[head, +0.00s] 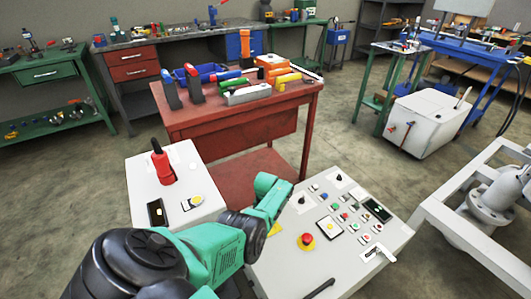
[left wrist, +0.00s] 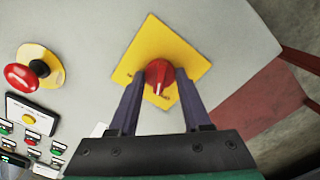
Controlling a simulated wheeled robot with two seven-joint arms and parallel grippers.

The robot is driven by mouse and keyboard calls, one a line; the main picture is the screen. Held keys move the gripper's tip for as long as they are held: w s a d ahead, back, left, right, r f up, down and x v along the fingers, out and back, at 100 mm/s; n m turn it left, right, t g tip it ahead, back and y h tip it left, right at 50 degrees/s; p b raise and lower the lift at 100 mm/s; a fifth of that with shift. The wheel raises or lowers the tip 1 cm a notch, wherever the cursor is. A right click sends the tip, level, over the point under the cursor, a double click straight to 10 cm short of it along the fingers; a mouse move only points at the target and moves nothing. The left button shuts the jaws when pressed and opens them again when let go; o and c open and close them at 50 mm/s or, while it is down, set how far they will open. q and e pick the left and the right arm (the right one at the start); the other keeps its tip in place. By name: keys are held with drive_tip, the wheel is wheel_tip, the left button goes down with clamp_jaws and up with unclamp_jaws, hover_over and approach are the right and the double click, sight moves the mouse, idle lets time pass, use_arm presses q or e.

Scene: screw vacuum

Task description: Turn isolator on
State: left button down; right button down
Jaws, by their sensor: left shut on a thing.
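The isolator is a red rotary knob (left wrist: 158,76) on a yellow square plate (left wrist: 182,50), seen in the left wrist view on the pale control panel. My left gripper (left wrist: 159,84) has its two dark fingers on either side of the knob and is shut on it. The knob's grip bar points roughly toward the gripper's palm. In the head view only a sliver of the yellow plate (head: 275,229) shows beside my green left arm, which hides the knob and fingers. My right gripper is in neither view.
The control panel (head: 268,279) also carries a red emergency-stop button (head: 307,239) on yellow, several small buttons and a white-handled lever (head: 378,253). A second console (head: 185,215) with a red upright handle (head: 161,165) stands left. A red workbench (head: 235,129) is behind.

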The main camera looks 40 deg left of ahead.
use_arm(q)
drive_tip(key=m, duration=0.3)
drive_tip(key=shift+m, duration=0.4)
drive_tip(key=m, duration=0.3)
drive_tip(key=shift+m+p, duration=0.3)
drive_tip(key=shift+p, duration=0.05)
drive_tip(key=m, duration=0.3)
drive_tip(key=shift+m, duration=1.9)
drive_tip(key=shift+c, duration=1.8)
unclamp_jaws()
